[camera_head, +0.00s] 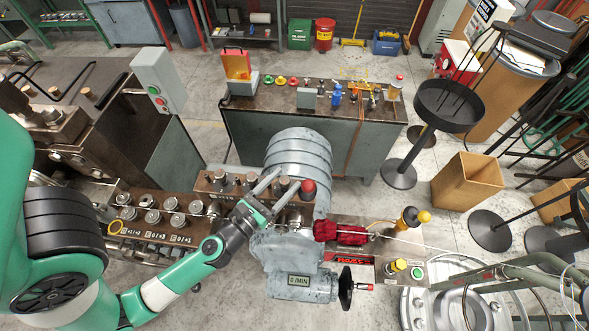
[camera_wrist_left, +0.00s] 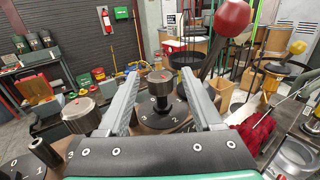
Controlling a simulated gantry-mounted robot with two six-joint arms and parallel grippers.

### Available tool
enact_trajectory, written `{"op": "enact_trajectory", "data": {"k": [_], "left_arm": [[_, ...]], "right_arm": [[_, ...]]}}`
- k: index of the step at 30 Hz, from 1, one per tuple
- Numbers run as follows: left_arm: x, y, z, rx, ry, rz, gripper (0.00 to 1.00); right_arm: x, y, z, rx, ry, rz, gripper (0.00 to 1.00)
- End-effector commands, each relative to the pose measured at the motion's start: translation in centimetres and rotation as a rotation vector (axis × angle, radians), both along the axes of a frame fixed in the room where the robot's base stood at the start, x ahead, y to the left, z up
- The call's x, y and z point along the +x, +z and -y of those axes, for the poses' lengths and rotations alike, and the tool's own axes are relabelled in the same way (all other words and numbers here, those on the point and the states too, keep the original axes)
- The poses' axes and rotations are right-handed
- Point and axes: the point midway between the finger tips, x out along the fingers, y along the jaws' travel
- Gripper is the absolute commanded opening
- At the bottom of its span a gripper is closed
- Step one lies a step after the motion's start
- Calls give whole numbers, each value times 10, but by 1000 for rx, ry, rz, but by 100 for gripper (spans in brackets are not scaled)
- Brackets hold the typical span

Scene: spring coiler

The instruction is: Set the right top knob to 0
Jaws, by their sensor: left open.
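In the head view this knob (camera_head: 283,184) is near the right end of the top knob row. My left gripper (camera_head: 287,178) is open, with its two fingers on either side of the knob. In the left wrist view the gripper (camera_wrist_left: 161,76) shows a gap between each finger and the knob. Which digit the knob points to is not clear. My right gripper is not in view.
A lever with a red ball (camera_wrist_left: 233,17) stands just right of my left gripper. Another grey knob (camera_wrist_left: 80,113) stands close on the left. A lower row of knobs (camera_head: 150,216) lies left of my forearm. The ribbed grey housing (camera_head: 298,160) rises behind.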

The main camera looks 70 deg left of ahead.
Motion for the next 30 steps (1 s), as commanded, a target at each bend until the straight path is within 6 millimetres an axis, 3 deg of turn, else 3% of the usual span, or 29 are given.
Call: {"op": "enact_trajectory", "data": {"k": [11, 22, 30], "left_arm": [[3, 0, -3, 0, 3, 0, 67], [3, 0, -3, 0, 2, 0, 0], [3, 0, -2, 1, 5, 0, 0]], "right_arm": [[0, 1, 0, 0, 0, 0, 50], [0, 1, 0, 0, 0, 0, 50], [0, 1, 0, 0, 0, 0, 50]]}}
